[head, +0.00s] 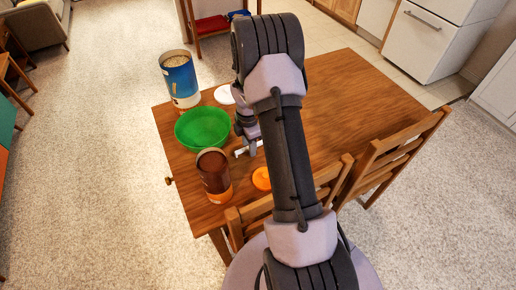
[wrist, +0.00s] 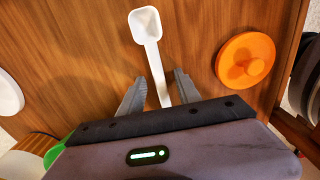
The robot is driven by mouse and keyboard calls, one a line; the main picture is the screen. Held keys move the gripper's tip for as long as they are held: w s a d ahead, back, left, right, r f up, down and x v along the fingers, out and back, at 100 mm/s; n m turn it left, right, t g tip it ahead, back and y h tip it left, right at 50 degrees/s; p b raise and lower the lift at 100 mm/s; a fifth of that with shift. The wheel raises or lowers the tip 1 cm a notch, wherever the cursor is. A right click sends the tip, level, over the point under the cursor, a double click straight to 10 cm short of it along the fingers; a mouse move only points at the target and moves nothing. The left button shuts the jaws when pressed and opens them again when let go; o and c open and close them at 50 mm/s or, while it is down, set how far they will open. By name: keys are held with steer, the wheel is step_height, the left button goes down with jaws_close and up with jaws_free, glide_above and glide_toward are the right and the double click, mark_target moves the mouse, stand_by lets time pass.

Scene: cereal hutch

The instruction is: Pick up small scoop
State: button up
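The small white scoop (wrist: 146,27) lies on the wooden table in the wrist view, its bowl away from my gripper and its handle running back between the fingers. My gripper (wrist: 157,80) is open, with one grey finger on each side of the handle and a gap on both sides. The handle's end is hidden behind the gripper body. In the head view, my gripper (head: 250,146) is low over the table beside the green bowl, and part of the white scoop (head: 240,152) shows next to it.
A green bowl (head: 203,128), a blue canister (head: 180,78), a brown canister (head: 214,174), a white lid (head: 224,94) and an orange lid (head: 262,178) stand around my gripper. Two chairs line the table's near right edge. The table's right half (head: 345,100) is clear.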

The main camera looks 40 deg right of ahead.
steer(key=shift+r, duration=0.2)
steer(key=shift+c, duration=1.1)
jaws_close()
steer(key=shift+r, duration=0.2)
step_height(320, 180, up, 3)
steer(key=shift+r+p, duration=0.2)
steer(key=shift+p, duration=1.05)
steer(key=s+a+p, duration=0.1)
steer(key=s, duration=0.4)
steer(key=s+p, duration=0.1)
steer(key=s, duration=0.4)
steer(key=s+a+r+p, duration=0.1)
steer(key=s, duration=0.4)
steer(key=shift+s+a, duration=0.35)
steer(key=shift+s, duration=0.05)
